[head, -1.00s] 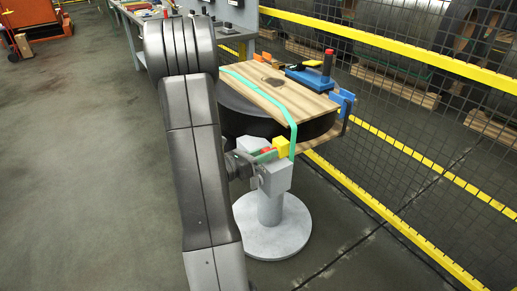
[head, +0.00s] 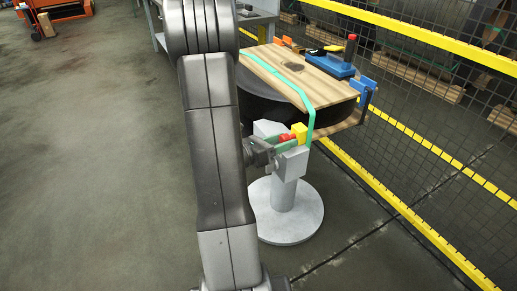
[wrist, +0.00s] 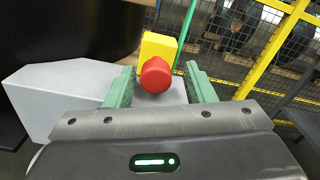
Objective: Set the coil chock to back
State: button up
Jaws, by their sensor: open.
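A yellow block with a round red knob (head: 288,137) sits on a grey fixture with grey blocks (head: 291,164) on a round-based pedestal (head: 290,218). I take this knobbed part to be the coil chock's control, though its markings do not show. In the wrist view the red knob (wrist: 156,75) faces me, with the yellow block (wrist: 158,47) behind it. My gripper (wrist: 160,85) is open, its green fingers on either side of the knob; whether they touch it is unclear. My gripper also shows in the head view (head: 289,142), partly hidden by my arm.
A dark coil (head: 262,104) with a wooden top (head: 325,90) and green strap stands just behind the fixture. A blue tool (head: 328,64) lies on the top. A yellow-railed mesh fence (head: 430,70) runs along the right.

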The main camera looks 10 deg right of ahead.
jog(key=v, duration=1.3)
jog(key=shift+p, duration=0.35)
jog(key=shift+b+x, duration=0.4)
jog(key=shift+x, duration=6.1)
